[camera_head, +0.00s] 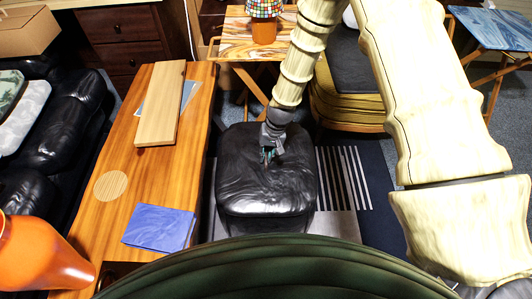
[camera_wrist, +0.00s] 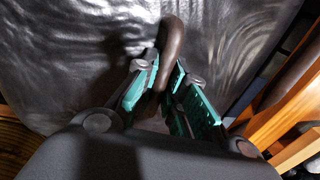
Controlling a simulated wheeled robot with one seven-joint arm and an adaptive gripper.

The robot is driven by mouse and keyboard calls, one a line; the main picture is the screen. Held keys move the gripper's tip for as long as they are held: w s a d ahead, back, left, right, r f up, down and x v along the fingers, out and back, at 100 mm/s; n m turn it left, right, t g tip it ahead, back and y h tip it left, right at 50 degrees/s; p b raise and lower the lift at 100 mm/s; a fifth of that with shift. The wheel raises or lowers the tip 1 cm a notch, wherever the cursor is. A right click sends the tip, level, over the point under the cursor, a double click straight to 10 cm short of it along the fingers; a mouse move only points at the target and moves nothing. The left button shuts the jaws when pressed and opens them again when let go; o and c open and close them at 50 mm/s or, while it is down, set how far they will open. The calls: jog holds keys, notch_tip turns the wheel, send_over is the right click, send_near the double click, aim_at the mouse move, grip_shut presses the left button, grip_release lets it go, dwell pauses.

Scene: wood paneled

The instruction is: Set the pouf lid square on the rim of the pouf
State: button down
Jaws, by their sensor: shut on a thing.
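The black leather pouf lid (camera_head: 262,188) is below my gripper (camera_head: 270,156) in the head view, with a wrinkled, shiny top and rounded corners. It fills most of the wrist view (camera_wrist: 60,60). My gripper (camera_wrist: 163,90) is shut on a dark brown curved handle (camera_wrist: 172,40) on the lid, between its teal finger pads. Part of the black pouf (camera_head: 265,224) shows under the lid's near edge. The lid hides the pouf's rim, and I cannot tell whether the lid touches it.
A wooden bench (camera_head: 120,215) stands close on the left, bearing a board (camera_head: 160,105) and a blue book (camera_head: 160,227). A yellow-sided stool (camera_head: 345,108) stands behind right. A striped dark rug (camera_head: 345,178) lies right of the pouf. A green rounded back (camera_head: 280,268) is in front.

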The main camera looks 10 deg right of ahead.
jog(key=shift+f, duration=0.2)
dwell(0.4)
jog(key=c, duration=1.4)
grip_release()
jog(key=o, duration=0.3)
jog(key=shift+s+d+r, duration=0.1)
jog(key=shift+d+r, duration=0.3)
jog(key=shift+r, duration=1.55)
jog(key=shift+s+d+r, duration=0.1)
jog(key=shift+d+r, duration=0.25)
jog(key=shift+r, duration=1.6)
jog(key=shift+s+d+r, duration=0.1)
jog(key=shift+d+r, duration=0.3)
jog(key=shift+r, duration=1.55)
